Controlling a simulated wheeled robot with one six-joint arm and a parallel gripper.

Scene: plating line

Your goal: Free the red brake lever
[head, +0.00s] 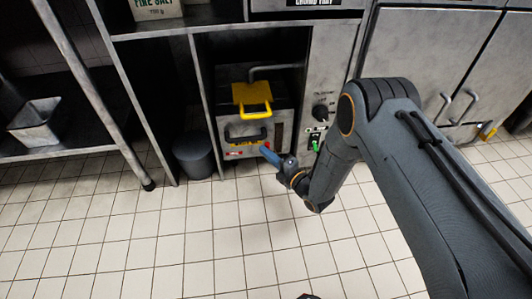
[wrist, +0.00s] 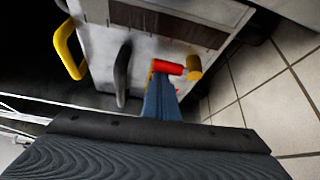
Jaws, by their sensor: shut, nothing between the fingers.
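The red brake lever (wrist: 168,67) shows in the wrist view as a short red bar at the lower edge of a grey metal unit. A yellow knob-like cylinder (wrist: 194,68) sits at its right end. My gripper (wrist: 161,84) has blue fingers that are shut and empty. Their tips appear right at the lever's left part; I cannot tell whether they touch it. In the head view my gripper (head: 265,151) is low in front of the unit, right of its black handle (head: 246,136). There the lever is too small or hidden to make out clearly.
A yellow handle (wrist: 68,50) and the black handle (wrist: 122,75) stick out left of the lever. The unit sits in a bay under the counter, beside a panel with a black knob (head: 320,112). A dark bin (head: 194,155) stands to the left. The tiled floor in front is clear.

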